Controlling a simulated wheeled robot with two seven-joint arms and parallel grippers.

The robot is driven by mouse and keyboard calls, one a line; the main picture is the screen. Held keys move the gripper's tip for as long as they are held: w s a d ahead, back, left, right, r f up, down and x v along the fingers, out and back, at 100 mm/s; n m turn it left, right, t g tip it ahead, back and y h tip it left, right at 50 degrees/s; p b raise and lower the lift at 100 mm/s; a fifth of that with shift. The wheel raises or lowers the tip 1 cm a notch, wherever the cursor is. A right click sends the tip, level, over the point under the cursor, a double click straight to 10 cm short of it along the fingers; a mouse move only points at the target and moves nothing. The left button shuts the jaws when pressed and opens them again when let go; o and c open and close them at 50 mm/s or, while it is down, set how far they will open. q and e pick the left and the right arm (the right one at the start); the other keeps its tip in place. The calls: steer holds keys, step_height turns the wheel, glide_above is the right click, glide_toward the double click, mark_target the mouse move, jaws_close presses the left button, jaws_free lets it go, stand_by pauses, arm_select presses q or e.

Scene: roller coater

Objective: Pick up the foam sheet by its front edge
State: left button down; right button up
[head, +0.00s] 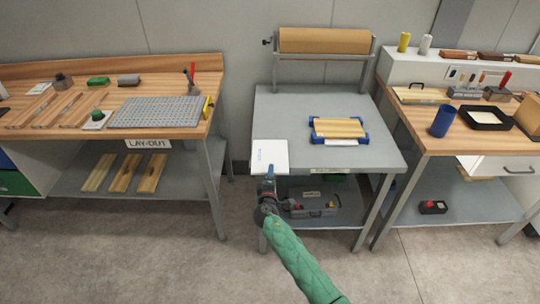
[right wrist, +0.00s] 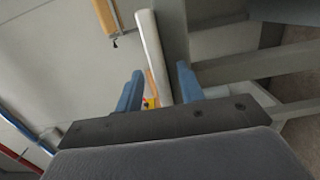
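The foam sheet (head: 270,157) is a flat white piece lying at the front left corner of the grey middle table. My right gripper (head: 267,180) is at the sheet's front edge, in front of the table. In the right wrist view the sheet (right wrist: 154,50) shows as a narrow white strip, seen nearly edge-on. It runs toward the gap between the two blue fingers of my right gripper (right wrist: 158,88). The fingers stand apart, with space on either side of the strip; whether either touches it I cannot tell. My left gripper is not in view.
A wooden board in a blue-ended holder (head: 338,130) sits on the middle table (head: 305,105). A brown roll (head: 325,40) hangs on a frame behind it. A lower shelf holds a grey toolbox (head: 315,205). Workbenches stand left (head: 150,75) and right (head: 455,140).

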steer(key=shift+c, duration=0.5)
jaws_close()
